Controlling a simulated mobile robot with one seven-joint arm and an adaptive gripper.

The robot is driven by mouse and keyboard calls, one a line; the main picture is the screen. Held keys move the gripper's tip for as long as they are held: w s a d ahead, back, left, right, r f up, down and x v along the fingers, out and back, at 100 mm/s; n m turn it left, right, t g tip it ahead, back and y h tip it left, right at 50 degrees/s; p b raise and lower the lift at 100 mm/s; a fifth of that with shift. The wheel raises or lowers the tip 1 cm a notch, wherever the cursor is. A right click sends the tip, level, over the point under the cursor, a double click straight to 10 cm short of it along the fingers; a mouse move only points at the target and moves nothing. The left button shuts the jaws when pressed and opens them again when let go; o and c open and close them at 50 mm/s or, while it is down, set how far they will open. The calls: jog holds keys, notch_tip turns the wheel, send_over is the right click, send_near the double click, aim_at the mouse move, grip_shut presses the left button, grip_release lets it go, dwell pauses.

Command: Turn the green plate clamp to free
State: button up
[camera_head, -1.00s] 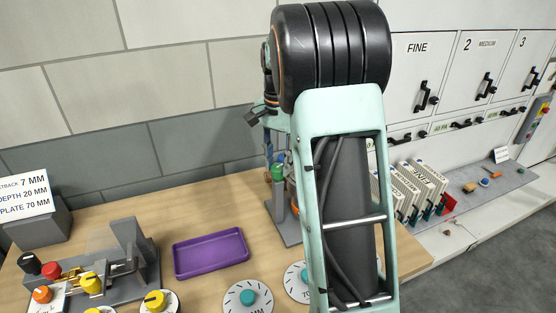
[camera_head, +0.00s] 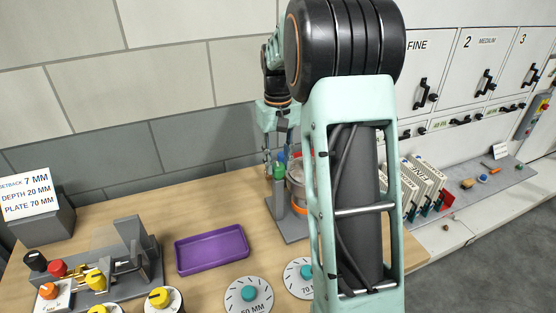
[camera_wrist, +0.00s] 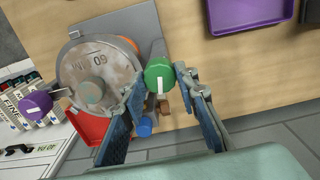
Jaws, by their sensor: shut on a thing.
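The green plate clamp (camera_wrist: 158,76) is a round green knob with a white pointer line, upright in the wrist view. My gripper (camera_wrist: 160,80) has its two blue-grey fingers on either side of the knob, shut on it. In the head view the green clamp (camera_head: 279,168) shows below my wrist, at the grey stand (camera_head: 275,200) near the back of the table. My fingertips are hard to make out there.
A blue knob (camera_wrist: 145,127) and a purple knob (camera_wrist: 36,103) sit near the plate. A purple tray (camera_head: 212,250) lies on the table, left of the stand. Plate discs (camera_head: 248,296) lie in front. A fixture with yellow knobs (camera_head: 95,280) stands at the left.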

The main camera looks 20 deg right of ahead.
aim_at(278, 165)
jog(key=shift+n, duration=1.1)
jog(key=o, duration=1.1)
jog(key=shift+o, duration=0.2)
notch_tip(278, 165, up, 12)
